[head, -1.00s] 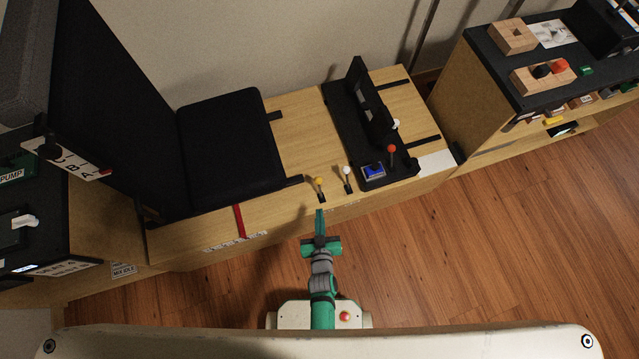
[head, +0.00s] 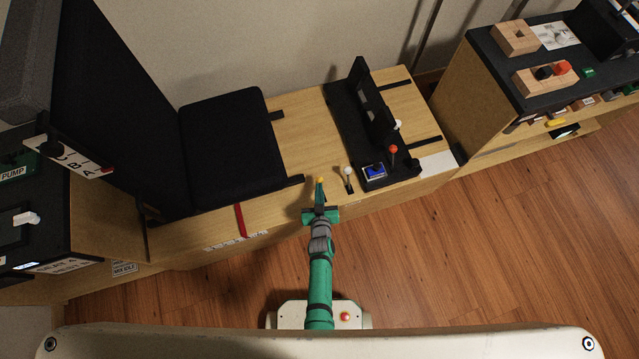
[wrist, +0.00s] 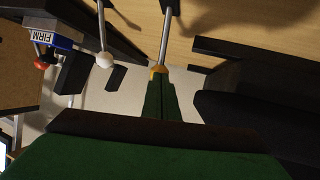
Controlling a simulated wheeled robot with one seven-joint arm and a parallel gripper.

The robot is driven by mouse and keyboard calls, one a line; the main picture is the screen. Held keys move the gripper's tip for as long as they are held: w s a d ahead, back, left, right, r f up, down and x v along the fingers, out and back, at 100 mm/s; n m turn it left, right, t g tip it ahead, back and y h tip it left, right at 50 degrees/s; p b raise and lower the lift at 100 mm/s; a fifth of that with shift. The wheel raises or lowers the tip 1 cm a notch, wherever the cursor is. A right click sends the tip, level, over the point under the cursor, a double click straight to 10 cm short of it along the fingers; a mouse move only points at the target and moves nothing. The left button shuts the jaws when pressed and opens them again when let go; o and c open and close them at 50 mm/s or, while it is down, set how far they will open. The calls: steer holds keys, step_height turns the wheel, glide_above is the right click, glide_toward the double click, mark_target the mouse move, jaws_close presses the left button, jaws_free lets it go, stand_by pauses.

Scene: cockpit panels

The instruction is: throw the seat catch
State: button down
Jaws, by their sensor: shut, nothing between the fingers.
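A lever with a yellow knob (head: 320,179) stands at the front edge of the wooden seat bench, right of the black seat cushion (head: 232,145). A lever with a white knob (head: 347,171) stands just right of it. No readable label shows which lever is the seat catch. My gripper (head: 320,188) is shut and empty, its tips at the yellow knob. In the wrist view the shut green fingers (wrist: 160,98) end right at the yellow knob (wrist: 158,69) and partly hide it; contact is not certain. The white knob (wrist: 105,60) is left of them there.
A red strip (head: 240,220) lies on the bench front, left of the levers. A black panel with a blue box (head: 374,171) and a red knob (head: 393,149) stands to the right. The wrist view shows a FIRM label (wrist: 50,38). The floor in front is clear.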

stand_by(0.3)
steer(key=shift+w+a, duration=0.25)
steer(key=shift+w, duration=0.85)
steer(key=shift+s+f, duration=0.1)
steer(key=shift+s, duration=0.05)
steer(key=r+v, duration=0.1)
steer(key=v, duration=1.3)
steer(key=shift+r, duration=0.2)
steer(key=s+r, duration=0.6)
steer(key=r, duration=0.4)
steer(key=s+r+m+t, duration=0.1)
steer(key=s+r, duration=0.6)
steer(key=r, duration=0.4)
steer(key=s+r, duration=0.6)
steer(key=r, duration=0.5)
steer(key=shift+s+r+m+t, duration=0.25)
steer(key=shift+s+m+t, duration=0.05)
steer(key=shift+t, duration=0.1)
